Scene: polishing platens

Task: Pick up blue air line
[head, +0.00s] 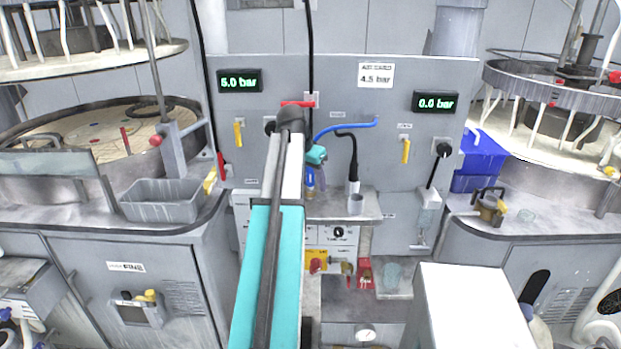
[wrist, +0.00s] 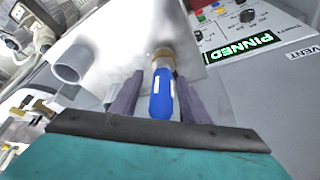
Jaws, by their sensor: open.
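The blue air line (head: 346,127) shows in the head view as a curved blue hose against the grey panel, right of my arm. A blue fitting with a brass-coloured collar (wrist: 162,92) appears between my fingers in the wrist view. It also shows below my gripper's teal body in the head view (head: 310,181). Whether this fitting joins the blue hose is hidden by my arm. My gripper (wrist: 158,100) is open, with a purple-grey finger on each side of the fitting. In the head view my gripper (head: 322,169) is partly hidden by my arm.
Pressure displays (head: 239,81) and yellow levers (head: 405,150) sit on the panel. A grey bin (head: 160,203) stands left.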

